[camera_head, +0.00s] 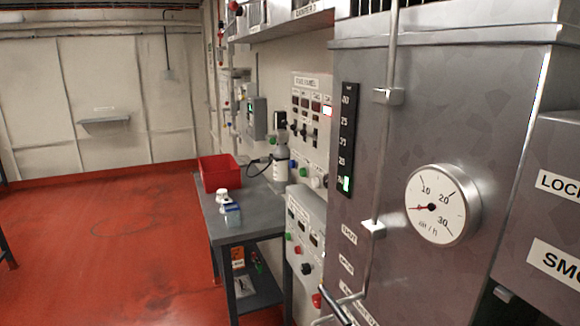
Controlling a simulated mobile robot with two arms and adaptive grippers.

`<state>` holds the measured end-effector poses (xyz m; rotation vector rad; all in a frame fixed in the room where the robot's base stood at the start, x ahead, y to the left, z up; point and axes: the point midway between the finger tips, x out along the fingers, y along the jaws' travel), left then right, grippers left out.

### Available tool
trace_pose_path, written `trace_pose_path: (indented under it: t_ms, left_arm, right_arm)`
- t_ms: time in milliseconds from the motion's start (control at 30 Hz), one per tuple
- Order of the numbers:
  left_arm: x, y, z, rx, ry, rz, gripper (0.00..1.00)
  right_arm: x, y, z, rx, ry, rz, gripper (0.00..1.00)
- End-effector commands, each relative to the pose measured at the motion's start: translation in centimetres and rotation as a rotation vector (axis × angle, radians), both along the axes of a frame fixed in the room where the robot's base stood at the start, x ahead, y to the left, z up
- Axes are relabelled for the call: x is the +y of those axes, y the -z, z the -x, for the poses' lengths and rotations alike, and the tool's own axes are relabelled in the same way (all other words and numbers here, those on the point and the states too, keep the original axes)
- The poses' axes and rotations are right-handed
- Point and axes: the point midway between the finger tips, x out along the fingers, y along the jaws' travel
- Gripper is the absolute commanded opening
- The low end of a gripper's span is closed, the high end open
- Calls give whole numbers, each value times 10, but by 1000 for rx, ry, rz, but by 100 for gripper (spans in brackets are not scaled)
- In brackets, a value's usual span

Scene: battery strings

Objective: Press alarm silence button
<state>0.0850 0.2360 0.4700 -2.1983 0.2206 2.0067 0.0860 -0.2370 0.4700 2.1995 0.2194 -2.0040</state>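No label reading alarm silence is legible, so I cannot tell which button it is. An upper control panel (309,118) on the right-hand wall has small displays, switches and a lit red-and-white indicator (327,111). A lower sloped panel (305,230) carries a green button (289,236), a red button (297,249) and a dark knob (306,268). Another red button (317,300) shows low beside the metal cabinet. Small coloured buttons further along the wall are too small to read. Neither of my grippers is in view.
A large metal cabinet (450,110) with a round gauge (436,205) and vertical rod fills the near right. A grey table (240,228) holds a red bin (218,173), a white bottle (281,160) and small containers. The red floor (100,240) at left is mostly open.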

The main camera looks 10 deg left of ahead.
Motion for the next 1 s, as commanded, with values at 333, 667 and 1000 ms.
trace_pose_path:
  t_ms: [333, 667, 1000]
  left_arm:
    - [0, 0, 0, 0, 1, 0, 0]
    - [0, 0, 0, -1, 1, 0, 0]
    - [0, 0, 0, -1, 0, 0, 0]
  right_arm:
    - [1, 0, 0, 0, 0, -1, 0]
    - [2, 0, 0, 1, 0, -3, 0]
    - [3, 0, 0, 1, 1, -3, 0]
